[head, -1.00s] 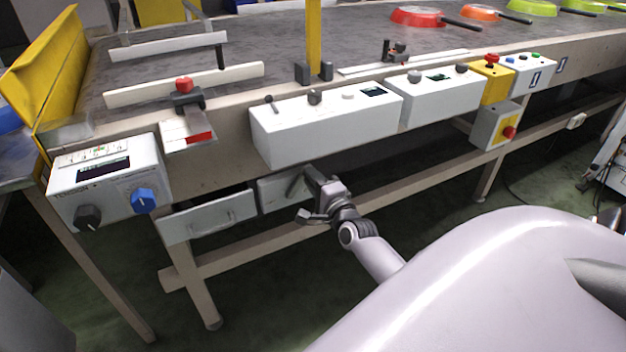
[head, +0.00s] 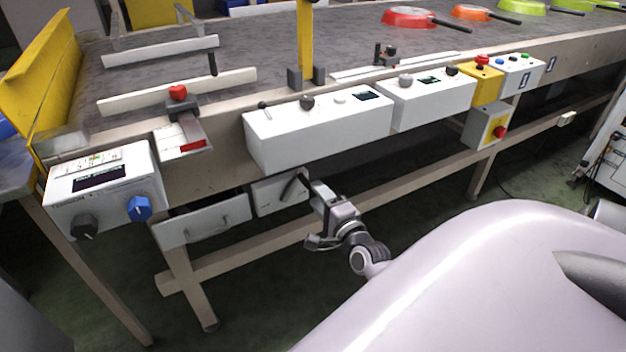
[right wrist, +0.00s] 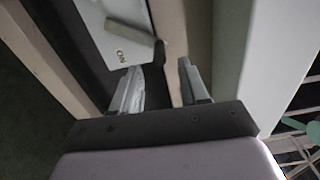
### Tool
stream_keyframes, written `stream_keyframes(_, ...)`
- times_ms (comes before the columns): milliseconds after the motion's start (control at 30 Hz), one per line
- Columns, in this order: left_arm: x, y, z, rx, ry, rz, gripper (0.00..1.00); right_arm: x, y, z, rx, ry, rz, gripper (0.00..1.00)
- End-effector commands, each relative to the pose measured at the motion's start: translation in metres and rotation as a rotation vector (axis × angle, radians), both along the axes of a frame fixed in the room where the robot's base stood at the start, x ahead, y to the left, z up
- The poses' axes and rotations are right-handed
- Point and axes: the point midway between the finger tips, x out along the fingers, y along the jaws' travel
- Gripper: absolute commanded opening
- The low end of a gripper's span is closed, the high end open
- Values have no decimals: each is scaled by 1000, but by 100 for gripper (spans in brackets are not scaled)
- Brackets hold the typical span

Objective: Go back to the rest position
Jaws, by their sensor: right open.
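My right gripper (head: 304,186) is below the long white control box (head: 318,131) on the conveyor's front, just right of a small grey box with a dark lever (head: 280,195). I cannot tell whether a finger touches the lever. My left gripper is not in view.
The conveyor (head: 350,45) carries red, orange and green pans at the far right, the red pan (head: 409,18) nearest. A box with black and blue knobs (head: 105,189) hangs at the left. A lower beam (head: 400,186) runs behind my arm. Dark floor lies open below.

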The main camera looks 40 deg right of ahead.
Motion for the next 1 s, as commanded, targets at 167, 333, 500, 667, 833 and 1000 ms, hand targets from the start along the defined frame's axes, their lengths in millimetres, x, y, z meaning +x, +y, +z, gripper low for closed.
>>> stream_keyframes(167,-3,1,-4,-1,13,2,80,-9,2,1,1,-1,0,44)
stream_keyframes(333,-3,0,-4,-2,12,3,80,-10,3,0,1,-1,0,44)
stream_keyframes(500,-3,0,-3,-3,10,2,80,-9,3,0,1,-1,0,44)
stream_keyframes(667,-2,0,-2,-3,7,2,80,-9,3,0,1,-1,0,44)
stream_keyframes(833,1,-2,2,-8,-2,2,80,-11,12,-3,-39,24,24,44)
stream_keyframes(1000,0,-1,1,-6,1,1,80,-27,72,-17,-327,166,189,44)
